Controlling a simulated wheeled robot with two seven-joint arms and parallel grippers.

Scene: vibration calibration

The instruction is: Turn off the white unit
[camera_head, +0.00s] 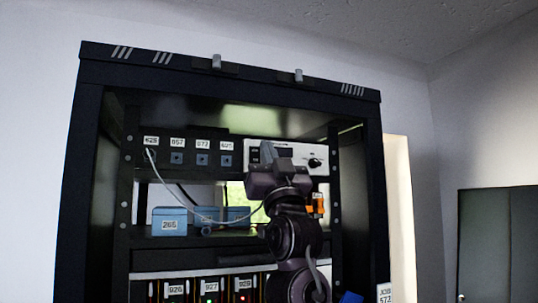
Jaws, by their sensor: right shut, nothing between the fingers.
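The white unit (318,152) sits in the upper right of the dark rack. Its front has a black round knob (314,163) on the right and small dark parts at its left end. My right gripper (268,152) is raised in front of the left and middle of the unit, shut and empty. It hides part of the unit's front. I cannot tell whether it touches the unit. My left gripper is not in view.
A dark panel with labelled blue sockets (202,159) is left of the unit. A pale cable (172,190) loops from it toward my right arm. Blue boxes (169,222) stand on the shelf below. Labelled modules with lights (210,288) sit lower. Rack posts (83,180) bound the sides.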

